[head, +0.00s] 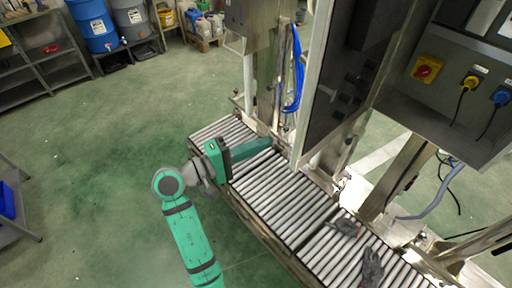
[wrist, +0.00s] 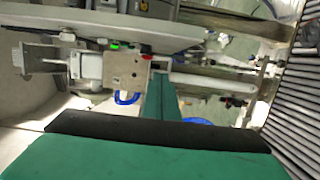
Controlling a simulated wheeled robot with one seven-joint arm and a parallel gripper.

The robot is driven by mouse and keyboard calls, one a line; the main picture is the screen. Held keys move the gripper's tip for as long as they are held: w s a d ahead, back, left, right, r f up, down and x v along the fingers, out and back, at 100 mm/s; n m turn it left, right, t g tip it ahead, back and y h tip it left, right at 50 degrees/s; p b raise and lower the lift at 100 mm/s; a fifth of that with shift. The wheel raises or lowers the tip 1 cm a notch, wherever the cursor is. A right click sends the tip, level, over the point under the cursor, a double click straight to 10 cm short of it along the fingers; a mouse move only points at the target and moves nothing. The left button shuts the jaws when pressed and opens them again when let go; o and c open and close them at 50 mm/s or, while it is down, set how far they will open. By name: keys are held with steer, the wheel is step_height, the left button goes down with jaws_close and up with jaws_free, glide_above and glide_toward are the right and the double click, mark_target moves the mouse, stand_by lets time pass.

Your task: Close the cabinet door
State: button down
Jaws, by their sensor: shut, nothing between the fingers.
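The cabinet door (head: 346,75) is a tall dark panel with a pale metal frame. It stands swung out from the grey cabinet (head: 440,85) at the right of the head view. My gripper (head: 270,143) is shut and empty, above the roller conveyor. Its teal fingers point right, with the tip just left of the door's lower edge in the picture. I cannot tell whether they touch. In the wrist view the closed fingers (wrist: 163,100) reach up the picture toward metal fittings. I cannot clearly make out the door there.
The roller conveyor (head: 290,210) runs below the door, with dark gloves (head: 371,268) on its near right end. A metal post with blue hoses (head: 296,75) stands behind my gripper. The cabinet carries a red and yellow switch (head: 427,69) and hanging cables. Green floor at left is clear.

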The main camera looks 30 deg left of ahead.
steer(key=w+d, duration=0.3)
steer(key=d, duration=0.4)
steer(key=shift+w, duration=0.3)
steer(key=shift+w, duration=0.1)
